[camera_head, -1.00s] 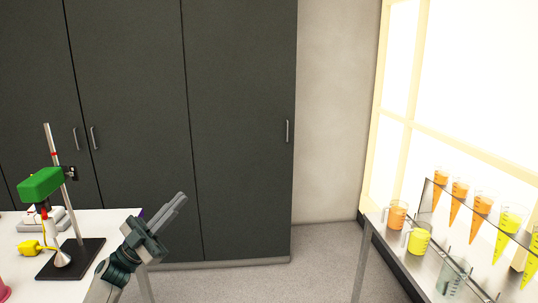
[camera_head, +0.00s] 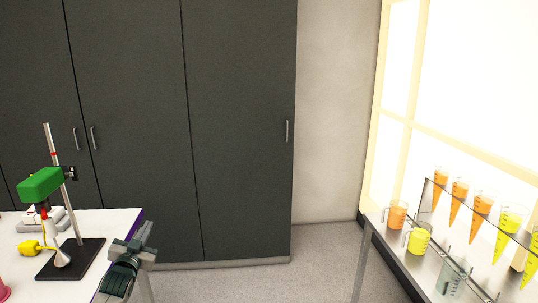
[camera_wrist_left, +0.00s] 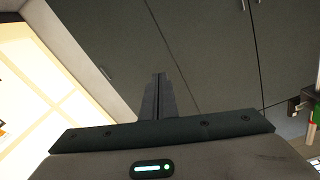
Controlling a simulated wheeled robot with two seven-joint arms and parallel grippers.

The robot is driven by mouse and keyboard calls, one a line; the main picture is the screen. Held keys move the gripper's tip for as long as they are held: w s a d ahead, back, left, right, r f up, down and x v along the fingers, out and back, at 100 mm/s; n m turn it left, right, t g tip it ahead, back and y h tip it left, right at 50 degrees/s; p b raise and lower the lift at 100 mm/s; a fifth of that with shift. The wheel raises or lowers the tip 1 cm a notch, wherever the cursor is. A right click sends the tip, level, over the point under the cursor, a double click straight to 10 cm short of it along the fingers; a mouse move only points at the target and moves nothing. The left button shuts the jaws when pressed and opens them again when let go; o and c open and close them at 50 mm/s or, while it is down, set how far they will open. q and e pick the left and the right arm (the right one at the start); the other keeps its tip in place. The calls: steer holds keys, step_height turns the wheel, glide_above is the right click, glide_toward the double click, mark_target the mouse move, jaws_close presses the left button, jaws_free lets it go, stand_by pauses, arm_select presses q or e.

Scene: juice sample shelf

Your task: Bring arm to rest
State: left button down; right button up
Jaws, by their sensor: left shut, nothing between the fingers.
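My left gripper (camera_head: 145,232) is at the lower left in the head view, beside the right edge of the white table (camera_head: 120,222). Its fingers point up and away, towards the dark cabinets, and hold nothing. In the left wrist view its two fingers (camera_wrist_left: 158,95) lie together, shut, with nothing between them. Only the gripper and a short part of the left arm show. My right gripper is not in view.
The white table carries a stand with a dark base (camera_head: 72,260) and a green device (camera_head: 40,185). Dark cabinets (camera_head: 240,130) stand behind. A shelf (camera_head: 425,268) at right holds beakers and cones of orange and yellow juice. The floor (camera_head: 310,270) between is clear.

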arm_select(q)
steer(key=s+d+f+g, duration=0.15)
steer(key=s+f, duration=0.35)
steer(key=f, duration=0.7)
steer(key=s+d+f+g, duration=0.1)
steer(key=s+f+g, duration=0.35)
steer(key=f, duration=0.75)
steer(key=s+d+f, duration=0.2)
steer(key=s+f, duration=0.4)
steer(key=f, duration=0.6)
steer(key=s+d+f+g, duration=0.2)
steer(key=s+f, duration=0.8)
steer(key=s+d+f+g, duration=0.2)
steer(key=s+f, duration=0.8)
steer(key=s, duration=0.1)
steer(key=s+d+f+g, duration=0.2)
steer(key=s+f, duration=0.2)
steer(key=s, duration=0.9)
steer(key=s+d+f+g+h, duration=0.1)
steer(key=s+f, duration=0.4)
steer(key=s, duration=0.8)
steer(key=s+d+f+n+g, duration=0.1)
steer(key=s+d+f+g, duration=0.2)
steer(key=s, duration=1.1)
steer(key=shift+d+f+g, duration=0.3)
steer(key=shift+d+f, duration=0.15)
steer(key=shift+f, duration=0.4)
steer(key=shift+s, duration=0.15)
